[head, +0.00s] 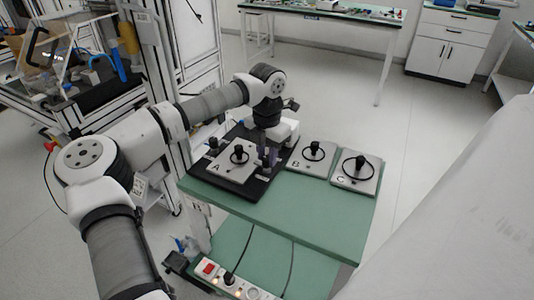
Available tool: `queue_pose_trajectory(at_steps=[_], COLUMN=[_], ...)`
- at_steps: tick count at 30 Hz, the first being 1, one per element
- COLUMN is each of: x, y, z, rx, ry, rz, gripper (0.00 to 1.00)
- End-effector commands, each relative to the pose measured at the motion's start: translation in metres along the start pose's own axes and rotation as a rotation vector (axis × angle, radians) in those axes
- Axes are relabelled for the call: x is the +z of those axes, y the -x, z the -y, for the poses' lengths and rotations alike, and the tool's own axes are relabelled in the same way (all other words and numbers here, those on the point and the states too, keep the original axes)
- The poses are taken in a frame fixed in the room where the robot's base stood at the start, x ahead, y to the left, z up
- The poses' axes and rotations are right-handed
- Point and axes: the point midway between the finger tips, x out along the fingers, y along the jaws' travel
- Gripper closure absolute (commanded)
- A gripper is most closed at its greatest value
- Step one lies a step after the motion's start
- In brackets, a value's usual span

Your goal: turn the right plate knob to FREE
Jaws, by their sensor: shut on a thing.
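Plate A (222,170) is a grey plate lying on a black base (247,193) at the left of the green table, with a black post and ring (239,155) in its middle. A small black knob (213,144) stands at its left side. My gripper (267,160) points down at the right side of plate A. It is shut on the right plate knob, which its fingers mostly hide. I cannot read the knob's marking or its turn angle.
Plates B (301,165) and C (344,180), each with a black post and ring, lie right of the base on the green table (310,218). A power strip (228,279) lies on a lower green surface. The table's front right is clear.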

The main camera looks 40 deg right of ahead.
Motion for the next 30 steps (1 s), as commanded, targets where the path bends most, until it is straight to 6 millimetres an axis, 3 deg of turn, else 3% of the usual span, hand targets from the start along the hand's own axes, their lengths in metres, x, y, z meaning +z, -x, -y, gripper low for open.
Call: queue_pose_trajectory(at_steps=[14, 30], x=[0.0002, 0.0004], y=[-0.0002, 0.0006], z=[0.0001, 0.0001], rx=[0.0, 0.0], ry=[-0.106, -0.584], rz=[0.0, 0.001], gripper=[0.98, 0.98])
